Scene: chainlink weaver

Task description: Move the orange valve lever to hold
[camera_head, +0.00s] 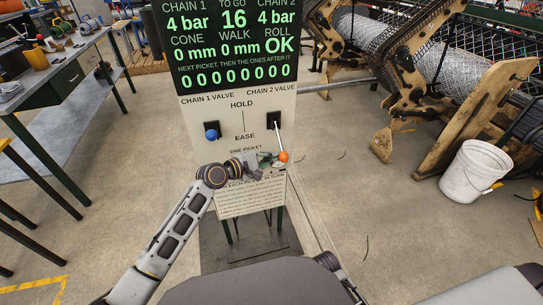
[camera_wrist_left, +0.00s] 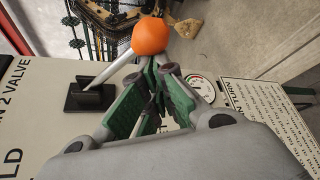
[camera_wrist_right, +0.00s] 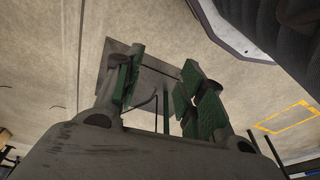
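The orange-knobbed lever (camera_head: 283,156) under CHAIN 2 VALVE slants down and right from its black mount, its ball below the EASE label. In the left wrist view, its orange ball (camera_wrist_left: 150,37) is just beyond my left fingertips, and its grey rod runs to the mount at the left. My left gripper (camera_head: 268,161) is beside the ball. Its fingertips (camera_wrist_left: 160,66) are nearly together, with the rod outside them; whether they touch the lever is unclear. My right gripper (camera_wrist_right: 158,84) is open and empty above the floor. Its fingers are not clear in the head view.
A blue-knobbed lever (camera_head: 211,134) stands at the left under CHAIN 1 VALVE. A gauge (camera_wrist_left: 203,88) and a printed instruction plate (camera_wrist_left: 270,115) are near my left gripper. A white bucket (camera_head: 474,172) and machinery stand at the right, a workbench (camera_head: 60,97) at the left.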

